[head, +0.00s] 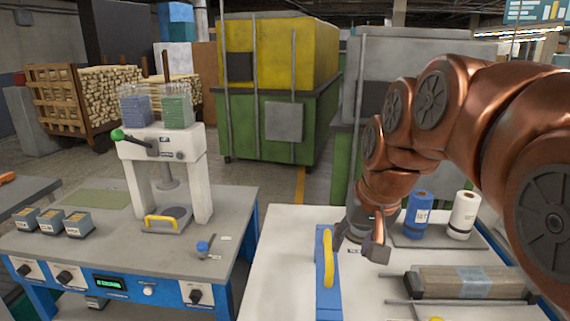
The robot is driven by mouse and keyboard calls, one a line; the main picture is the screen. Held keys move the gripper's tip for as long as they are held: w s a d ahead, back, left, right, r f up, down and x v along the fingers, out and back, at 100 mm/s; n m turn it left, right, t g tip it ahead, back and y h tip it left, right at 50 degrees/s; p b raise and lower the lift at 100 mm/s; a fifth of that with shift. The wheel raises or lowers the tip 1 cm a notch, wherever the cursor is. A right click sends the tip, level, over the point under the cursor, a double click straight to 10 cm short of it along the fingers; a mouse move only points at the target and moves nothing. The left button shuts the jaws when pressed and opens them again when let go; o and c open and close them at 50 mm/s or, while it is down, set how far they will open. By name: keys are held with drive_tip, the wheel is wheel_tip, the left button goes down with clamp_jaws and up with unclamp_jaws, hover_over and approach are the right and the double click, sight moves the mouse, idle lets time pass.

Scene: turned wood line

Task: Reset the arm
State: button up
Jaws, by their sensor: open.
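My copper-coloured arm reaches in from the right in the head view. My gripper (360,243) points down over the white table (275,285), with its dark fingers apart. No object shows between them. A blue block with a curved yellow handle (327,262) stands just left of the fingers. I cannot tell whether the left finger touches it.
A blue roll (418,214) and a white roll (464,214) stand upright behind my gripper. A bundle of wood strips (470,283) lies to the right. On the left bench, a white press (165,170) stands near several small boxes (50,222). The white table's left part is clear.

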drive_tip(key=s+f+g+p, duration=0.1)
drive_tip(key=s+f, duration=0.3)
drive_tip(key=s, duration=0.3)
drive_tip(key=s+d+f+n+g+p, duration=0.1)
drive_tip(key=s+f, duration=0.3)
drive_tip(key=s, duration=0.4)
drive_tip(key=s+d+f+n+g+h+p, duration=0.1)
drive_tip(key=s+f+g+p, duration=0.1)
drive_tip(key=s, duration=0.6)
wheel_tip(320, 180, down, 3)
drive_tip(key=shift+r+g, duration=0.2)
drive_tip(key=shift+g, duration=0.5)
